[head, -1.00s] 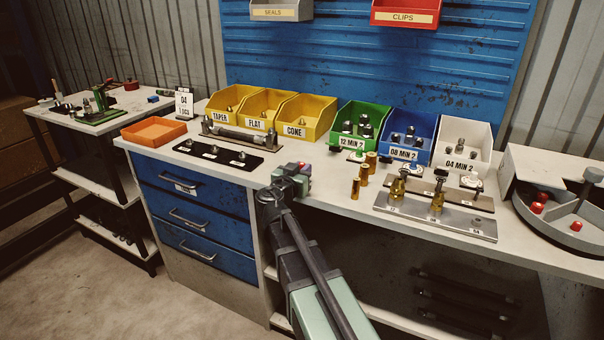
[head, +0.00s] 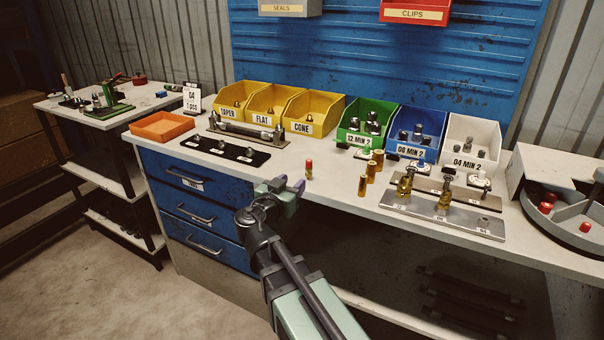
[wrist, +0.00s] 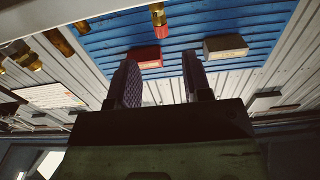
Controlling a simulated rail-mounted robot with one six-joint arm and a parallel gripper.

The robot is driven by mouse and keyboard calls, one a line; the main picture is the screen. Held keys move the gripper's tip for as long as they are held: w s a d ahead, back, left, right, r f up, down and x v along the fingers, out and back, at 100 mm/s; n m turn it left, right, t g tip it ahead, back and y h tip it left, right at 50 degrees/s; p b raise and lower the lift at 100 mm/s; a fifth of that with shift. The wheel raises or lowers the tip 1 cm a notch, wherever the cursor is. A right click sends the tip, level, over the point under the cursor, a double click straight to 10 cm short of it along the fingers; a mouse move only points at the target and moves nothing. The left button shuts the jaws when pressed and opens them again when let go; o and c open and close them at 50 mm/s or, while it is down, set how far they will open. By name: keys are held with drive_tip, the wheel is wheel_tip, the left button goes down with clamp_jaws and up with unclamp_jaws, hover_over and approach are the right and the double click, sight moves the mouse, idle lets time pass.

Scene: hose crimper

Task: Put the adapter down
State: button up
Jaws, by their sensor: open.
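The adapter, a small brass piece with a red top (head: 309,169), stands upright on the bench top, left of the plain brass pieces. It also shows in the wrist view (wrist: 158,18), upside down at the top edge. My gripper (head: 284,186) is open and empty, at the bench's front edge, a little left of and nearer than the adapter. Its two fingers (wrist: 163,82) stand apart in the wrist view with nothing between them, and the adapter is clear of them.
Several plain brass pieces (head: 371,172) stand right of the adapter. A metal plate with brass fittings (head: 435,217) lies further right. A black labelled strip (head: 224,150) lies left. Yellow bins (head: 268,106) and a green bin (head: 357,117) line the back.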

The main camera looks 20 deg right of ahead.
drive_tip(key=s+f+n+g+y, duration=0.2)
drive_tip(key=s+f+g+y, duration=0.4)
drive_tip(key=f, duration=0.4)
drive_tip(key=s+a+f+n+g+y, duration=0.4)
drive_tip(key=s+a+f+n+y, duration=0.3)
drive_tip(key=s+a+n+y, duration=0.1)
drive_tip(key=s+a, duration=0.1)
drive_tip(key=a, duration=0.1)
drive_tip(key=shift+s+a+g, duration=0.3)
drive_tip(key=shift+a+g, duration=0.1)
drive_tip(key=shift+o, duration=0.5)
drive_tip(key=shift+a+f+n, duration=0.1)
drive_tip(key=shift+a+n, duration=0.1)
drive_tip(key=shift+n, duration=0.1)
